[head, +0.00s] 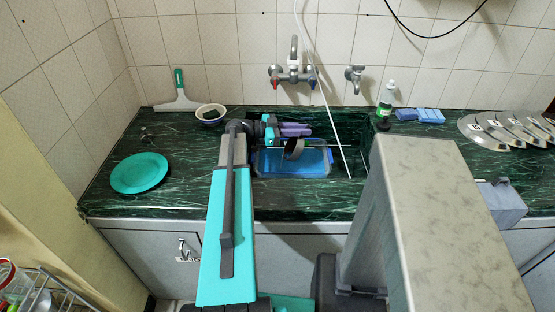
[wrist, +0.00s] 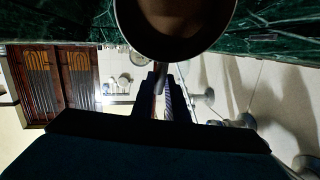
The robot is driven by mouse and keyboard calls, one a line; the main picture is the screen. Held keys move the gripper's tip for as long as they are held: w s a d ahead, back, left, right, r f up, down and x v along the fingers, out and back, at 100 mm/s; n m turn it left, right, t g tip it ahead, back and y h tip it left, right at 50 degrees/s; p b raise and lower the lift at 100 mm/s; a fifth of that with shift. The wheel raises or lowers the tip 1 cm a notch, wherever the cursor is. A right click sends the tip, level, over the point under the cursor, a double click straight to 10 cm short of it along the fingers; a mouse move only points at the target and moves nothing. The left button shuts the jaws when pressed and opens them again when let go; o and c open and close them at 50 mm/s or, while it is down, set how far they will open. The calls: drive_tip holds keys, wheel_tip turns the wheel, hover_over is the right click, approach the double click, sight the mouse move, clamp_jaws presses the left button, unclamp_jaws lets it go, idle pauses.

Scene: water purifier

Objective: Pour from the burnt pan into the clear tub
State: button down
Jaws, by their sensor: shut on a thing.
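The burnt pan (head: 294,149) is small, round and dark, and tilted on its side above the sink. In the wrist view the pan (wrist: 175,25) fills the top middle, with a dark rim and a brownish inside. My gripper (head: 290,131) is shut on the pan's handle; in the wrist view its fingers (wrist: 165,82) close around the handle below the pan. The clear tub (head: 329,163) sits in the sink under the pan and looks blue inside. The pan and arm hide part of its back and left. No falling stream can be made out.
A faucet (head: 293,72) stands behind the sink, and a thin white hose (head: 325,95) hangs down on the right. A teal plate (head: 140,173), a bowl (head: 211,113) and a squeegee (head: 179,95) lie left. A bottle (head: 385,105), blue sponges (head: 420,115) and metal lids (head: 500,129) are right.

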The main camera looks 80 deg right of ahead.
drive_tip(key=shift+w+a+r+g+h+p, duration=0.1)
drive_tip(key=shift+w+r+g+h+p, duration=0.2)
drive_tip(key=shift+w+r+g+p, duration=0.85)
drive_tip(key=shift+s+f+t, duration=0.15)
drive_tip(key=shift+f+t, duration=0.1)
drive_tip(key=shift+t, duration=0.1)
drive_tip(key=s+f+t+b, duration=0.2)
drive_tip(key=s+b, duration=0.1)
drive_tip(key=b, duration=0.1)
drive_tip(key=shift+s+f+t+y, duration=0.1)
drive_tip(key=shift+f+t+y, duration=0.2)
drive_tip(key=shift+f+y, duration=0.1)
drive_tip(key=shift+s+d+f+t+b, duration=0.2)
drive_tip(key=shift+s+f+t+b, duration=0.1)
drive_tip(key=shift+s+t+b, duration=0.25)
drive_tip(key=shift+w, duration=0.1)
